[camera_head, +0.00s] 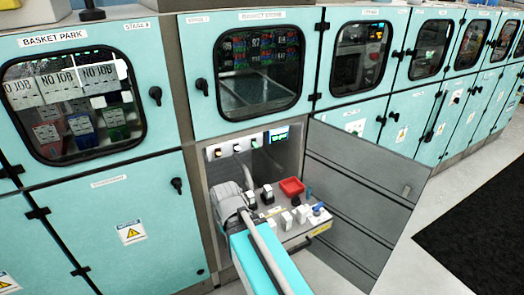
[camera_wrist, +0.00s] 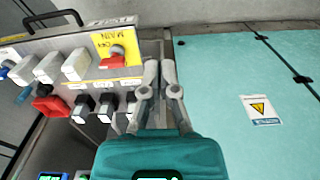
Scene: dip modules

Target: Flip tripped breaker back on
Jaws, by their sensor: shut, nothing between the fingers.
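A grey control panel (camera_head: 310,229) extends from the open lower cabinet and carries several switches, any of which could be breakers. In the wrist view three blocky white switches (camera_wrist: 78,65) sit in a row. Beside them is a row of black-based switches with pale tops (camera_wrist: 83,106). In the head view my arm hides part of the panel. Which breaker is tripped is unclear.
The grey cabinet door (camera_head: 362,205) hangs open on the right. A red block (camera_head: 291,187) and a blue knob (camera_head: 318,209) stand on the panel. Small switches (camera_head: 237,147) and a lit screen (camera_head: 279,133) are inside the cabinet.

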